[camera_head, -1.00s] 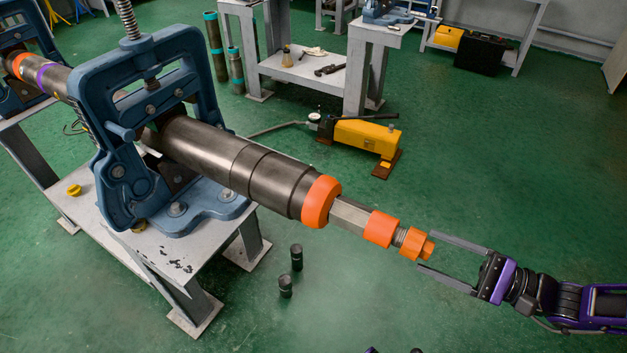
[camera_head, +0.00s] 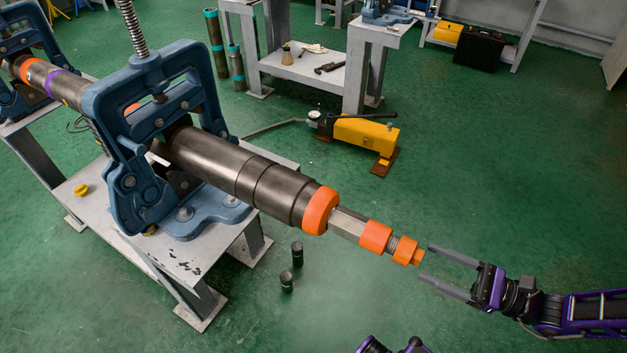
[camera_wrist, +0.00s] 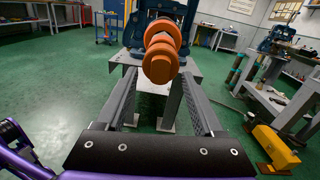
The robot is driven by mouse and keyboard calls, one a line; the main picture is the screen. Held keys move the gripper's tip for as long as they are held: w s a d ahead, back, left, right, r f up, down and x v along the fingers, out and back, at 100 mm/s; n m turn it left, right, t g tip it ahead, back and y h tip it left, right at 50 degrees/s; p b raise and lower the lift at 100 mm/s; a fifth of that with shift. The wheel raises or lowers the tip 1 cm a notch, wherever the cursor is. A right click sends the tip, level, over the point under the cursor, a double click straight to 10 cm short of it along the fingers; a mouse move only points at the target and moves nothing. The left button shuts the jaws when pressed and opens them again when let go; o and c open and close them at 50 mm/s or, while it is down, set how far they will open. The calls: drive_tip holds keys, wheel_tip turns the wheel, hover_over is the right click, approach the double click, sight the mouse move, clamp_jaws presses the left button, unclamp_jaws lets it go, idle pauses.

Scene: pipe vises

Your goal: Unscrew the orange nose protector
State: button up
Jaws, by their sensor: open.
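The orange nose protector (camera_head: 408,252) sits at the free end of the long horizontal pipe assembly, with a stepped, knob-like end. It is also near the top centre of the wrist view (camera_wrist: 160,66), facing the camera. My gripper (camera_head: 425,263) is open and empty just off its end, in line with the pipe axis. In the wrist view the two fingers (camera_wrist: 160,76) reach forward on either side of and slightly below the protector. I see no contact; whether the tips overlap its end is unclear. A threaded grey section (camera_head: 393,245) shows behind the protector.
More orange rings (camera_head: 376,236) sit along the pipe (camera_head: 235,165), which a blue vise (camera_head: 105,130) holds on a grey table (camera_head: 200,255). A yellow hand pump (camera_head: 365,138) stands on the floor behind. Two dark cylinders (camera_head: 297,254) stand below. Floor around my gripper is clear.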

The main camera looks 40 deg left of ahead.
drive_tip(key=m+t+p, duration=0.1)
drive_tip(key=m, duration=2.7)
drive_tip(key=shift+f+m, duration=0.1)
drive_tip(key=shift+m, duration=0.2)
drive_tip(key=shift+s+a, duration=0.1)
drive_tip(key=shift+x, duration=0.95)
